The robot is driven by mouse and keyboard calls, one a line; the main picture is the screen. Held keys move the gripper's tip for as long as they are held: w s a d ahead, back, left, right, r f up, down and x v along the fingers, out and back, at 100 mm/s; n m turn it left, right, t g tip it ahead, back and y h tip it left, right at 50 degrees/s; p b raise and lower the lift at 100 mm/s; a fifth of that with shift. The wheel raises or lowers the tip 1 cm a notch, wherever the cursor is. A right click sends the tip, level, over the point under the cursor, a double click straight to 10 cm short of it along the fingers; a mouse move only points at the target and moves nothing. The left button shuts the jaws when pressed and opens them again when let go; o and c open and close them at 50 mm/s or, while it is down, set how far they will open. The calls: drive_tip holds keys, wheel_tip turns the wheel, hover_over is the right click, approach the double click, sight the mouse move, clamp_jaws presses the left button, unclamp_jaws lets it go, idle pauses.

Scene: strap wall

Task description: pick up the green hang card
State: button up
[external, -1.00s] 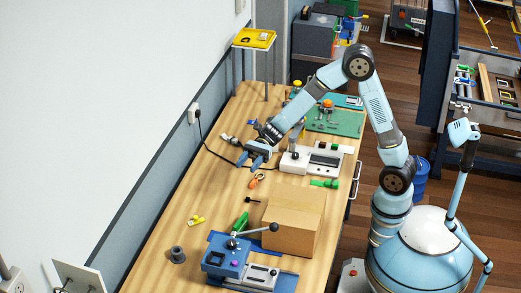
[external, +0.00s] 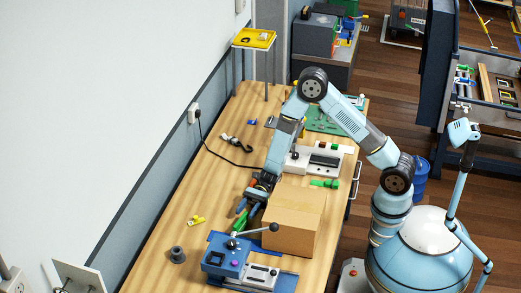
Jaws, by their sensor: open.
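A small green item (external: 240,223), which looks like the green hang card, lies on the wooden table between the cardboard box and the blue lever press. It is partly hidden by my gripper (external: 247,209). My gripper is open and points down right at the green item. I cannot tell whether the fingers touch it or are around it.
The cardboard box (external: 294,220) stands close on the right of my gripper. The blue lever press (external: 240,262) is just in front, its lever reaching toward the box. Yellow pieces (external: 196,220) and a grey spool (external: 177,254) lie to the left.

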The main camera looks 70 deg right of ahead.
sight(234, 228)
drive_tip(key=shift+w+a, duration=0.15)
drive_tip(key=shift+a, duration=0.8)
drive_tip(key=shift+w+a, duration=0.2)
drive_tip(key=shift+a, duration=0.8)
drive_tip(key=shift+w+a, duration=0.15)
drive_tip(key=shift+a, duration=0.8)
drive_tip(key=shift+c, duration=0.4)
clamp_jaws()
